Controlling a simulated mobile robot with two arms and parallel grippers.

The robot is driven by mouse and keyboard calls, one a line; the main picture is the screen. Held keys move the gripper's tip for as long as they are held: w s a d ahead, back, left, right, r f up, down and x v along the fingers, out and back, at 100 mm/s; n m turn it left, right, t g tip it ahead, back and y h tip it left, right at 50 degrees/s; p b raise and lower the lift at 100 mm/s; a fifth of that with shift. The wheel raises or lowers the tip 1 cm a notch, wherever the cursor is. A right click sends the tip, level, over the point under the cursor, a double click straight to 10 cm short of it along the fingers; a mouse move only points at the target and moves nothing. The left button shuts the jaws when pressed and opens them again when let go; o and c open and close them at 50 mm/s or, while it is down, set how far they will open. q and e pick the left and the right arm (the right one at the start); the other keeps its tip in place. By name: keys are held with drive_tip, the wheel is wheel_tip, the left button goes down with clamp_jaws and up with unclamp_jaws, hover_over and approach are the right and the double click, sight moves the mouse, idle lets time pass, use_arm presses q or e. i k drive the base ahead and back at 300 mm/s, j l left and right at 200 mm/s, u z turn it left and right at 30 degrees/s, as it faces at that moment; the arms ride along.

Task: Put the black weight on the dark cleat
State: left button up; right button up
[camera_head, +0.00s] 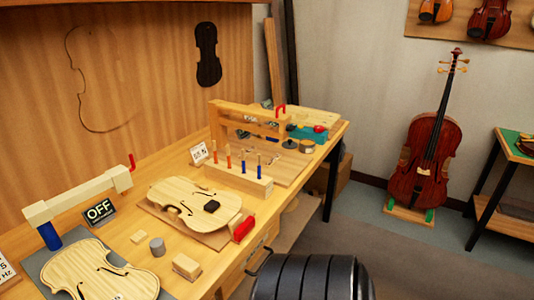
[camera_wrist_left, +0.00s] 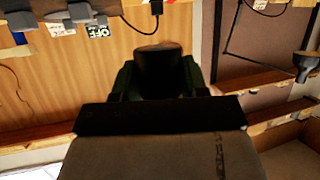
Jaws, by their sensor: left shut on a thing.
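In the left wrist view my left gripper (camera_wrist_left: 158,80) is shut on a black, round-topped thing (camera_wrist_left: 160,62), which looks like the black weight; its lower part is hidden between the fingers. The held thing appears apart from the plate. Neither gripper shows in the head view.
A grey cylinder (camera_head: 157,247) and small wooden blocks (camera_head: 187,266) stand near a second violin plate (camera_head: 95,275). A tool rack (camera_head: 240,180) stands behind the middle plate. A red-handled clamp (camera_head: 243,229) is by its right edge. A cello (camera_head: 427,160) stands at right.

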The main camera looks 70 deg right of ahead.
sight(212, 205)
drive_tip(key=l+z, duration=0.25)
drive_tip(key=z, duration=0.15)
drive_tip(key=i+l+z, duration=0.15)
drive_tip(key=z, duration=0.3)
drive_tip(key=i+l+z, duration=0.15)
drive_tip(key=z, duration=0.25)
drive_tip(key=i+l+z, duration=0.15)
drive_tip(key=z, duration=0.3)
drive_tip(key=i+l, duration=0.15)
